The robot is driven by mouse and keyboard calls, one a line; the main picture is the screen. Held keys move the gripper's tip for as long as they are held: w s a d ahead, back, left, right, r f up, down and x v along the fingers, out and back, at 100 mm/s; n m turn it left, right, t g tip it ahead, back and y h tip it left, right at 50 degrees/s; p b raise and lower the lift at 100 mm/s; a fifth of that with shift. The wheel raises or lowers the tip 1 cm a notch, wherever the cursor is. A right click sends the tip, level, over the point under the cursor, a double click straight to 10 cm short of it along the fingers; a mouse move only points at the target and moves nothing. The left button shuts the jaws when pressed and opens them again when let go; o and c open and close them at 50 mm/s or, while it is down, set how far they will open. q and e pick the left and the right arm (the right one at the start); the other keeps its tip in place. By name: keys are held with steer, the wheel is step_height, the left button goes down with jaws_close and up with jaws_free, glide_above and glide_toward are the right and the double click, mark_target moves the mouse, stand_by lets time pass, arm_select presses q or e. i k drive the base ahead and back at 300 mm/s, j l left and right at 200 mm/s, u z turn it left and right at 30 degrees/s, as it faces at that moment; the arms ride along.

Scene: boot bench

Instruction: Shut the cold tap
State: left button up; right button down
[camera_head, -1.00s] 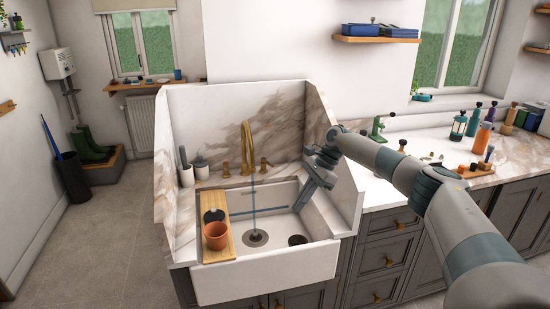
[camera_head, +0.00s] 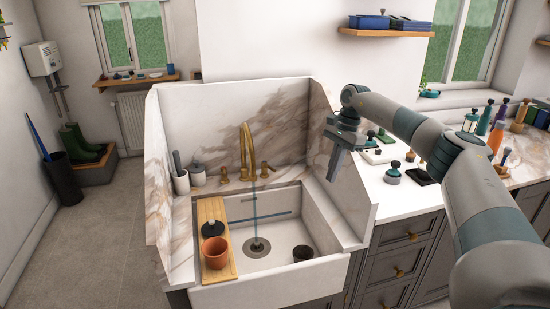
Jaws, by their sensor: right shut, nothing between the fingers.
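A brass tap (camera_head: 245,150) with a tall curved spout stands at the back of the white sink (camera_head: 275,287). A small brass handle (camera_head: 224,175) is on its left and another brass handle (camera_head: 265,169) on its right. I cannot tell which is the cold one. A thin bluish stream of water (camera_head: 254,212) falls from the spout towards the drain (camera_head: 257,247). My right gripper (camera_head: 333,170) is shut and empty, right of the tap, over the sink's right marble side wall, apart from both handles. My left gripper is not in view.
A wooden board (camera_head: 216,265) across the sink's left side holds a terracotta pot (camera_head: 215,252) and a dark round item (camera_head: 210,228). Marble side walls enclose the sink. The counter (camera_head: 400,198) at right carries several bottles and small items.

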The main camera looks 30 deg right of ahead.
mark_target(264, 163)
steer(key=i+l, duration=0.25)
steer(key=i, duration=0.25)
steer(key=i+l, duration=0.2)
steer(key=i, duration=0.25)
steer(key=i+l, duration=0.25)
steer(key=i, duration=0.25)
